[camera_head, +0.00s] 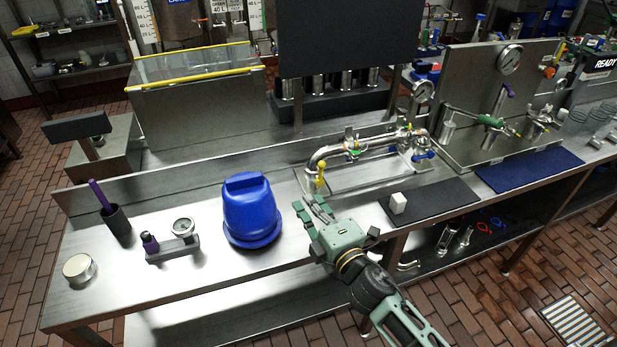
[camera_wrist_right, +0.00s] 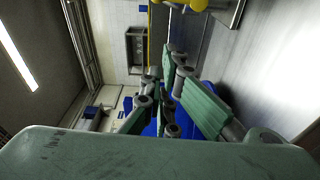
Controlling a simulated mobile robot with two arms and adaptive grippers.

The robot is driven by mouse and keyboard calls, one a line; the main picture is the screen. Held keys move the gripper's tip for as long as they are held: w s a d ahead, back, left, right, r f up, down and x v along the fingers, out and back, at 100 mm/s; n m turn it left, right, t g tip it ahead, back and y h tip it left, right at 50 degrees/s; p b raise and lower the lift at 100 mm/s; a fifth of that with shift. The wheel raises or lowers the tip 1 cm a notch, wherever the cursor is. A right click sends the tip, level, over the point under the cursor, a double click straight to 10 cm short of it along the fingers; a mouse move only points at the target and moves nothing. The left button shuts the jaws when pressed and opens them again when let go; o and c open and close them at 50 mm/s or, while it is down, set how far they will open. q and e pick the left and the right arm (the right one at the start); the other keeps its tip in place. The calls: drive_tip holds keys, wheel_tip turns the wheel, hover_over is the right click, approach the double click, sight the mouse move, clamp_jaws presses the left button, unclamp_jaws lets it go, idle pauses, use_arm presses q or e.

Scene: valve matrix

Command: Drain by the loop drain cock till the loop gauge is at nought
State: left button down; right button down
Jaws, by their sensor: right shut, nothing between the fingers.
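A steel pipe loop (camera_head: 345,147) stands on the bench at centre, with small coloured handles along it. A yellow-handled cock (camera_head: 320,180) hangs at its near left end; I cannot read a label that names it the loop drain cock. A round white-faced gauge (camera_head: 422,91) stands at the loop's back right; its needle is too small to read. My right gripper (camera_head: 314,208) is shut and empty, in front of and just below the yellow handle, apart from it. In the right wrist view, its fingers (camera_wrist_right: 165,105) are together, and a yellow part (camera_wrist_right: 192,4) shows at the top edge. My left gripper is out of view.
A blue bucket-like container (camera_head: 250,212) stands close left of my right gripper. A larger gauge (camera_head: 510,59) is on the back panel.

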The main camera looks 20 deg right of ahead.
sight(321, 174)
drive_tip(key=shift+s+r, duration=0.1)
drive_tip(key=w+a+p, duration=0.2)
drive_tip(key=w, duration=0.8)
drive_tip(key=d, duration=0.4)
drive_tip(key=shift+s+d+p, duration=0.15)
drive_tip(key=shift+s+p, duration=0.2)
drive_tip(key=shift+d, duration=0.1)
